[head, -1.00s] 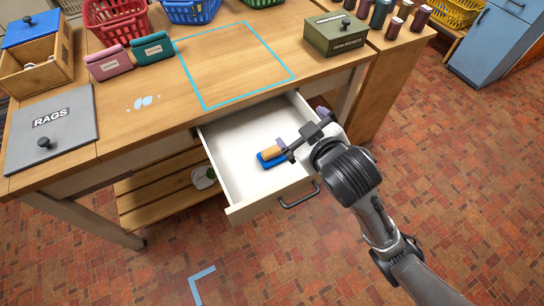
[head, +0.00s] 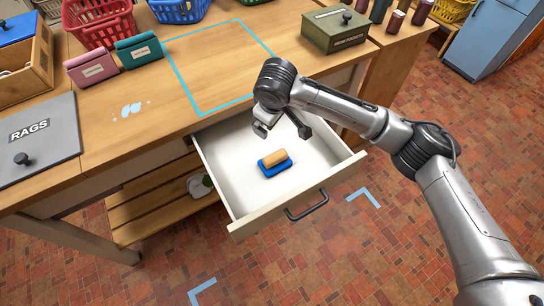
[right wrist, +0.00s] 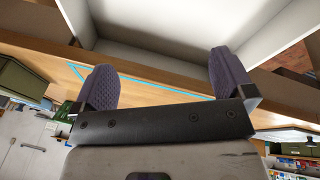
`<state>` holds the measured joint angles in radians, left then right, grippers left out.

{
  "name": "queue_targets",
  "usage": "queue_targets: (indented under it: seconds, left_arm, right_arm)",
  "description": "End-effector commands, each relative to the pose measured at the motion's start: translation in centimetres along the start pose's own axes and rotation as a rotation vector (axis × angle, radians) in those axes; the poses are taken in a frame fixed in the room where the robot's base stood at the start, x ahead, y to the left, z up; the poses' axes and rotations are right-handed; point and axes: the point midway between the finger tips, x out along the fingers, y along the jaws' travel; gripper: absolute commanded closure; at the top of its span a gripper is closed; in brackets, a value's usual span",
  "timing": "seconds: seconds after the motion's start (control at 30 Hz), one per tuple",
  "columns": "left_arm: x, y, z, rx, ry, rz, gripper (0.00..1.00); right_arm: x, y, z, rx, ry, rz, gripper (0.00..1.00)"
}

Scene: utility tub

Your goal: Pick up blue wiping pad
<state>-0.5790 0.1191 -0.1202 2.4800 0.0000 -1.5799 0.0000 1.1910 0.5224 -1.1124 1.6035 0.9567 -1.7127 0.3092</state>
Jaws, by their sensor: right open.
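The blue wiping pad (head: 276,168) lies flat in the open white drawer (head: 236,190), with a tan wooden handle block on its top. My right gripper (head: 283,132) is above the back part of the drawer, behind the pad and apart from it. It is open and empty. Its two purple padded fingers show spread apart in the right wrist view (right wrist: 165,82), with the drawer interior (right wrist: 190,58) beyond them. The pad is not seen in the right wrist view. My left gripper is in no view.
The wooden table (head: 120,85) above the drawer has a blue taped outline (head: 205,112). A grey RAGS lid (head: 42,138), pink and teal pouches, baskets and a green box (head: 335,32) stand on it. A handle (head: 306,206) is on the drawer front.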

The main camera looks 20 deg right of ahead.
Motion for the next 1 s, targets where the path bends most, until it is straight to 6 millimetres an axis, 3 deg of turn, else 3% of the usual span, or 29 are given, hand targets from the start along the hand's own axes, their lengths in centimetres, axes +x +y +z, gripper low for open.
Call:
queue_targets:
  seconds: [0.07, 0.2, 0.4, 0.8, 1.0]
  left_arm:
    - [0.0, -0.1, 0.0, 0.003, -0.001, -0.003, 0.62]
    - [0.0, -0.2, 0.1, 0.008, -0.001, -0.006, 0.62]
    - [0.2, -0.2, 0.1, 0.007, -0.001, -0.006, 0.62]
    - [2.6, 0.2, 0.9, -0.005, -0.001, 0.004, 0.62]
    - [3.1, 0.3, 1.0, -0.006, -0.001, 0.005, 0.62]
  right_arm:
    - [1.3, -0.2, 1.1, 0.097, -0.097, -0.080, 0.00]
    - [1.3, -1.6, 2.4, 0.258, -0.214, -0.196, 0.00]
    - [1.6, -1.8, 2.9, 0.382, -0.247, -0.184, 0.00]
    - [7.6, -3.2, 4.1, 0.398, -0.246, -0.181, 0.00]
    - [9.2, -3.6, 4.4, 0.398, -0.245, -0.181, 0.00]
